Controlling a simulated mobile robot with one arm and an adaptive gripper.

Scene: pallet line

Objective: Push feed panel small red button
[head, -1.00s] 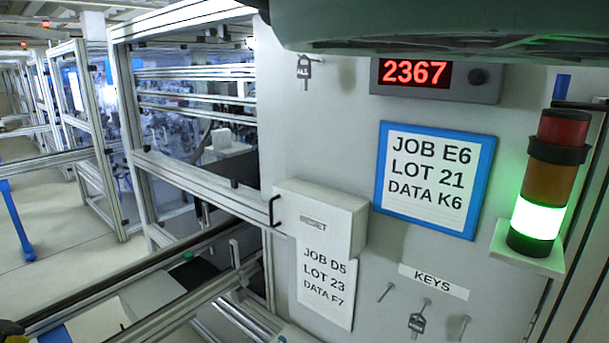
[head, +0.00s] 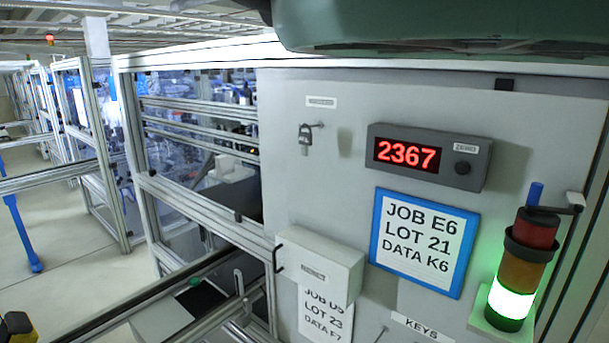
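No small red button shows clearly in the head view, and I cannot tell which surface is the feed panel. A grey wall panel (head: 350,100) fills the right half. On it is a dark display box (head: 480,165) with red digits 2367 and a round black knob (head: 462,168) under a small label that seems to read ZERO. Left of and below it, a pale box (head: 318,262) with a small label and a black handle juts out. A small green round thing (head: 195,282) lies low by the conveyor frame. My gripper is not in view.
A stack light (head: 517,270) with its green section lit stands at the right. Aluminium-framed machine bays (head: 190,205) line the left, beside open floor (head: 60,225).

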